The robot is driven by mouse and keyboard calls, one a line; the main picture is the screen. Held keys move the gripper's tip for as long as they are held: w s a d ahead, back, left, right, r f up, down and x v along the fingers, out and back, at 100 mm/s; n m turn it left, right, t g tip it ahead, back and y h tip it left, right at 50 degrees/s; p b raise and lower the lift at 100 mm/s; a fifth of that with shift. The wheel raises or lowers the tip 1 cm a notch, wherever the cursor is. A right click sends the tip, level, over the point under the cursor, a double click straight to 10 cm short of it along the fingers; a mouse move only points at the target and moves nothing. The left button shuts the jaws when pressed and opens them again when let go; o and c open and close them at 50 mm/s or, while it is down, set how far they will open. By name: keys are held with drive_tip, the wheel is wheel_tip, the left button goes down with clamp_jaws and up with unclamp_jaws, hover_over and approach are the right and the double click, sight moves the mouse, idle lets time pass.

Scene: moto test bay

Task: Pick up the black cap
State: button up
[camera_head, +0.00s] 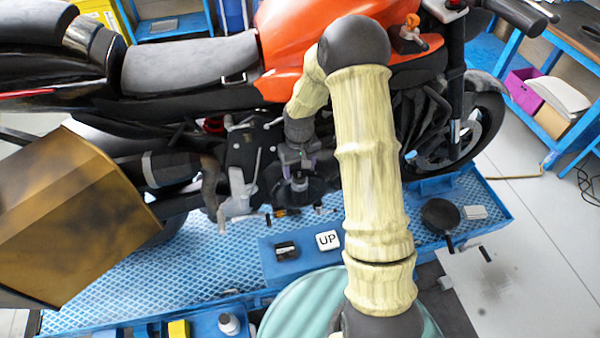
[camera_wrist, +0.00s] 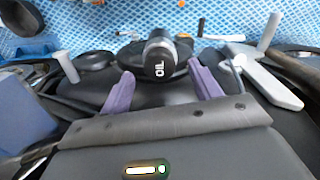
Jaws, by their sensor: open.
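The black cap (camera_wrist: 159,66) has a dark round face marked "OIL" in white and a greyish ribbed side; it sits on the dark motorcycle engine. In the wrist view my gripper (camera_wrist: 161,78) is open, with one purple finger to the left of the cap and one to the right. Gaps show between the cap and both fingers. In the head view my gripper (camera_head: 298,168) points down at the engine's side, and the cap is hard to tell apart from the dark parts beneath it.
A grey lever (camera_wrist: 268,82) stands close on the right in the wrist view. The orange motorcycle (camera_head: 300,35) rests above a blue textured platform (camera_head: 190,255). A black box and an "UP" block (camera_head: 328,240) lie in front, with a black pan (camera_head: 440,214) to the right.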

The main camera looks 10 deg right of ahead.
drive_tip(key=shift+f, duration=0.85)
drive_tip(key=shift+s, duration=0.15)
drive_tip(key=shift+c, duration=0.9)
drive_tip(key=c, duration=1.1)
